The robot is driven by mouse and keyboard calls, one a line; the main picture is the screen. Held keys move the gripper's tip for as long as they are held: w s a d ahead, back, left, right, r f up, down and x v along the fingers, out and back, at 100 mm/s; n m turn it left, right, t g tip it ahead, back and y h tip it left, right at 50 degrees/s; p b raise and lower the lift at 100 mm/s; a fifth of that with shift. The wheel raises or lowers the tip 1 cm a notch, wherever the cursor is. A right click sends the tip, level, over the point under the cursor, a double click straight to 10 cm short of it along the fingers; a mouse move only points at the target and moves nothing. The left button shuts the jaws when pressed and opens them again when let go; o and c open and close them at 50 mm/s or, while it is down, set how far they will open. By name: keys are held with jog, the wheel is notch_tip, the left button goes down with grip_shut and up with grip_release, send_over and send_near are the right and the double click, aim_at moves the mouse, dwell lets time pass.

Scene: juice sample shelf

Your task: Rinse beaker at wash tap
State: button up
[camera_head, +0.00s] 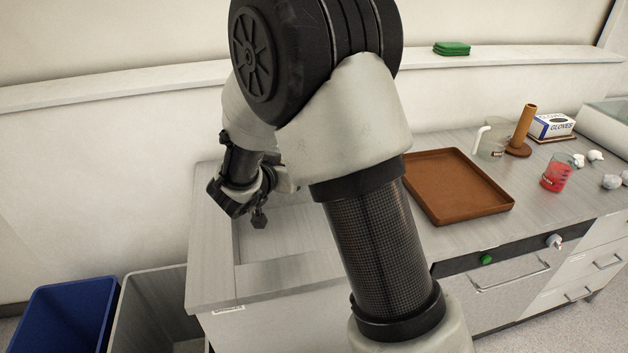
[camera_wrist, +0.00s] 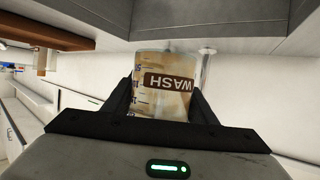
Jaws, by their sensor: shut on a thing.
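My gripper (camera_wrist: 166,92) is shut on a clear beaker (camera_wrist: 165,104) with a brown label reading WASH, seen in the wrist view. The lettering is upside down in that picture, with one finger at each side of the glass. The beaker's contents and its true tilt cannot be told. In the head view my gripper (camera_head: 242,203) is low over the left end of the counter, by a pale recessed basin area (camera_head: 285,225) that my arm partly covers. The beaker is not clear there. No wash tap can be made out with certainty.
A brown tray (camera_head: 478,212) lies on the counter right of my arm. Beyond it stand a clear jug (camera_head: 493,139), a wooden post (camera_head: 523,128), a glove box (camera_head: 553,125) and a beaker of red liquid (camera_head: 556,174). A blue bin (camera_head: 68,312) and a grey bin (camera_head: 150,310) stand left.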

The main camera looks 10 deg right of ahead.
jog(key=s+d+b, duration=0.1)
jog(key=s+d, duration=0.6)
jog(key=s, duration=0.1)
jog(key=shift+s+d, duration=0.15)
jog(key=shift+d, duration=0.15)
jog(key=shift+d, duration=0.1)
dwell(0.3)
